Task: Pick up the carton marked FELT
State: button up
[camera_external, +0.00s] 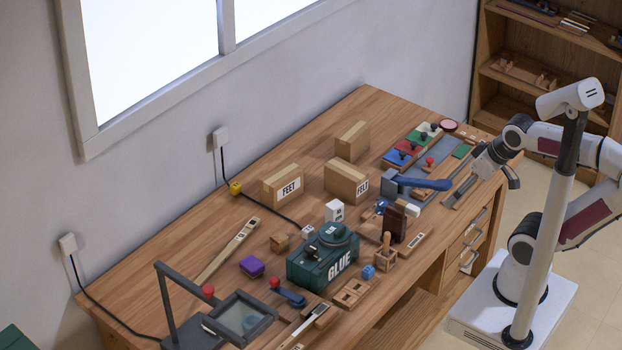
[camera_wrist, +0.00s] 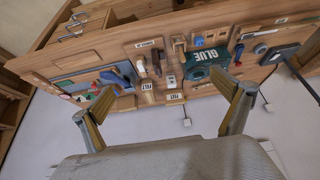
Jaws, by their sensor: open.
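The carton marked FELT (camera_external: 341,180) is a brown cardboard box with a white label, standing upright mid-bench. It also shows in the wrist view (camera_wrist: 147,91), small and between my fingers. A similar carton marked FEET (camera_external: 280,187) stands to its left, and shows in the wrist view (camera_wrist: 174,100). A third brown carton (camera_external: 352,142) stands behind, with no label visible. My gripper (camera_external: 494,166) is over the bench's right end, well right of the FELT carton. In the wrist view my gripper (camera_wrist: 166,88) is open, with nothing between its fingers.
Bare wood lies left of the third carton.

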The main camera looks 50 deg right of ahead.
jog(key=w+a+r+m+t+y, duration=0.1)
jog(key=w+a+r+t, duration=0.3)
jog(key=w, duration=0.8)
jog(key=w+a+r+m+t, duration=0.1)
jog(key=w+r, duration=0.5)
jog(key=w, duration=0.6)
jog(key=w+a+r+m+t+y, duration=0.1)
jog(key=w+a+r+t, duration=0.3)
jog(key=w, duration=0.8)
jog(key=w+d+m+h, duration=0.3)
jog(key=w, duration=0.7)
jog(key=w+d+f+m+h, duration=0.3)
jog(key=w+f+h, duration=0.1)
jog(key=w+f, duration=0.1)
jog(key=m+g+h, duration=0.7)
jog(key=g+h, duration=0.3)
jog(key=g, duration=0.2)
send_near(342, 174)
jog(key=x, duration=0.2)
jog(key=shift+d, duration=0.4)
jog(key=shift+x, duration=1.3)
